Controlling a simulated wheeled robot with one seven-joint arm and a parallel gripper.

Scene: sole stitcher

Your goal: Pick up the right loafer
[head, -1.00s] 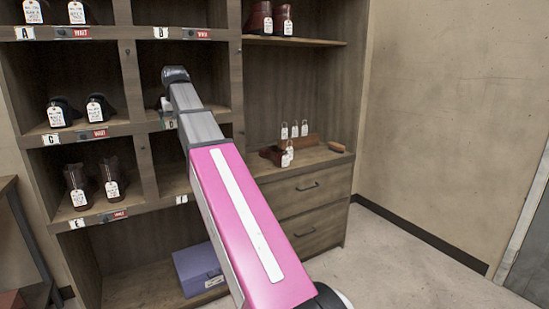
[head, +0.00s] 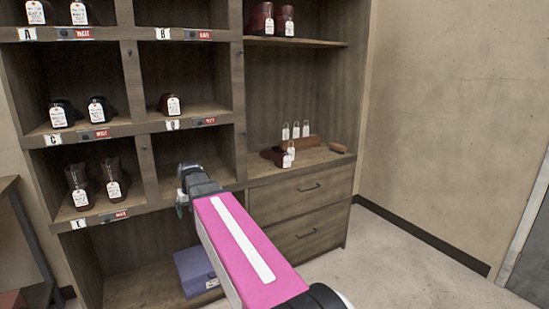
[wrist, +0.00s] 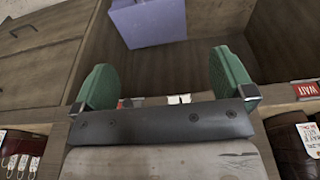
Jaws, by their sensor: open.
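A single dark shoe (head: 166,101) with a white tag sits in the middle-row compartment marked D. A dark red shoe (head: 270,155) lies on the counter at right, among white tags. I cannot tell which shoe is the right loafer. My gripper (head: 181,203) is in front of the bottom edge of the empty compartment below the single shoe, clear of both shoes. In the wrist view my gripper (wrist: 164,76) shows two green fingers spread apart with nothing between them.
Pairs of tagged shoes stand in compartments A, C (head: 98,106) and E (head: 112,182). Two red boots (head: 262,22) stand on the upper right shelf. A purple box (head: 194,268) lies in the bottom bay. Drawers (head: 300,195) are under the counter; open floor is at right.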

